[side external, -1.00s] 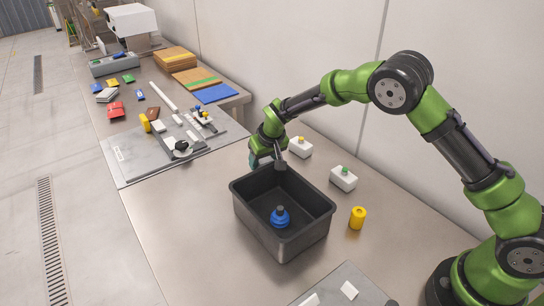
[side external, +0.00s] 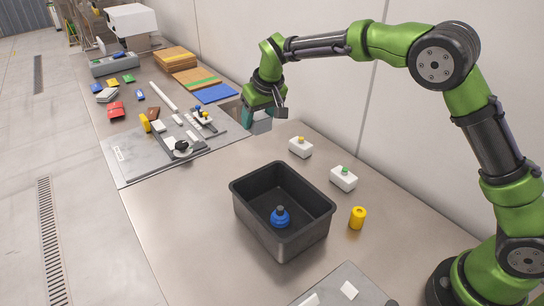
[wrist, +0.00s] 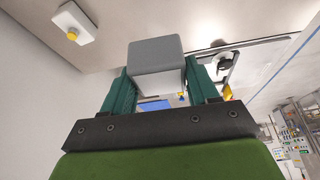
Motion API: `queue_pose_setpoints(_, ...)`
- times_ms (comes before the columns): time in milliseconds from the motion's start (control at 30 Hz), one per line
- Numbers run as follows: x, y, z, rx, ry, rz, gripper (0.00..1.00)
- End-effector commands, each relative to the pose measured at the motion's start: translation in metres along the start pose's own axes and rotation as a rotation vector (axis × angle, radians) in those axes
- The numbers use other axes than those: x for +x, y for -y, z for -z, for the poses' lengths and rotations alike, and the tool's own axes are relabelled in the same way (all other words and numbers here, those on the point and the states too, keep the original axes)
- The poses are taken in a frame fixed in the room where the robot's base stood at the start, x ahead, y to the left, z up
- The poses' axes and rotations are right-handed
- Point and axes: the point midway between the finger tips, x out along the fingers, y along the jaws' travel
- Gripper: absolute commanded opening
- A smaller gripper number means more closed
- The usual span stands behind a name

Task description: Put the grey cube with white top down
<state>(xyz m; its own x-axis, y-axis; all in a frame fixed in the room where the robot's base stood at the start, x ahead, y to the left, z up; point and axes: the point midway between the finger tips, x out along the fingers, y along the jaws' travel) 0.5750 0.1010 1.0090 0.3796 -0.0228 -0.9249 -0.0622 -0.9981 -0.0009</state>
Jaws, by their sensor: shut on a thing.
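The grey cube with white top (wrist: 156,55) is between the two teal fingers of my gripper (wrist: 160,82) in the wrist view. Its grey face fills the space between the fingertips, with a paler face below. In the side view, my gripper (side external: 257,118) is shut on the cube (side external: 262,126), which is mostly hidden by the fingers. The gripper is in the air above the steel table (side external: 190,225), behind the black bin and near the right edge of the grey fixture plate.
The black bin (side external: 250,205) holds a blue object (side external: 279,217). Two white button boxes (side external: 300,147) (side external: 343,179) and a yellow cylinder (side external: 357,218) stand right of it. The grey fixture plate (side external: 130,165) carries several parts. Wooden boards (side external: 198,77) lie behind.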

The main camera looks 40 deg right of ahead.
Motion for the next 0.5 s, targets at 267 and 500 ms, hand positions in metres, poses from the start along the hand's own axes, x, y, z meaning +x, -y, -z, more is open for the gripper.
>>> queue_pose_setpoints(267,-0.001,0.063,-0.027,-0.292,-0.002,0.123,0.28)
queue_pose_setpoints(500,-0.019,0.158,-0.081,-0.77,-0.003,0.324,0.28)
